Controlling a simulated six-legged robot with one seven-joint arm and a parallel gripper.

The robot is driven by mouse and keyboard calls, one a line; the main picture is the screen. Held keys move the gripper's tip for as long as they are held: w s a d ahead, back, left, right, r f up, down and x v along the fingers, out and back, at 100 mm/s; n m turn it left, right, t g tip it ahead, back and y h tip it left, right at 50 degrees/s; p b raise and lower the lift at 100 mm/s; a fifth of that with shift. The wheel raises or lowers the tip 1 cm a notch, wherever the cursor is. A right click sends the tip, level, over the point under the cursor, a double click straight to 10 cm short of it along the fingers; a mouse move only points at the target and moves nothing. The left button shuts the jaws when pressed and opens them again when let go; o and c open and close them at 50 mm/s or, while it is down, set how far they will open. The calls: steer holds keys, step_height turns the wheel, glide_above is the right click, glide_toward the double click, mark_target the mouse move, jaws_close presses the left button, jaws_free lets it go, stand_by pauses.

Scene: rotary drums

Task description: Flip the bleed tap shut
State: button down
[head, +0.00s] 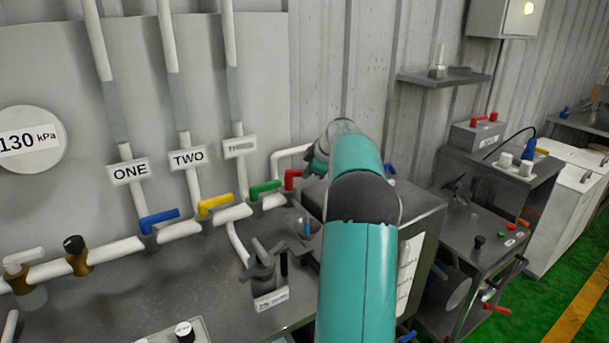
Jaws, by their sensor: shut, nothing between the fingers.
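No label marks the bleed tap. A horizontal white pipe (110,251) runs along the wall over the bench. At its far left is a brass tap with a pale lever (24,256) lying roughly along the pipe, above a small cup. Further right are a blue lever (160,220), a yellow lever (216,204) and a green lever (265,188), below the ONE, TWO and THREE pipes. A red lever (293,178) is near the pipe's right end, partly behind my arm. My gripper's fingers are hidden behind my teal arm, which reaches up through the middle.
A brass valve with a black knob (75,250) is on the pipe. A round gauge (30,141) reads 130 kPa. A grey fixture with a label plate (266,275) stands on the bench.

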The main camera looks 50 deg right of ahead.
steer(key=shift+w+d+n+y, duration=0.4)
steer(key=shift+d+n, duration=0.25)
steer(key=shift+d, duration=0.1)
steer(key=shift+w+d+n+y, duration=0.4)
steer(key=shift+d+n, duration=0.25)
steer(key=shift+d, duration=0.1)
steer(key=shift+w, duration=0.1)
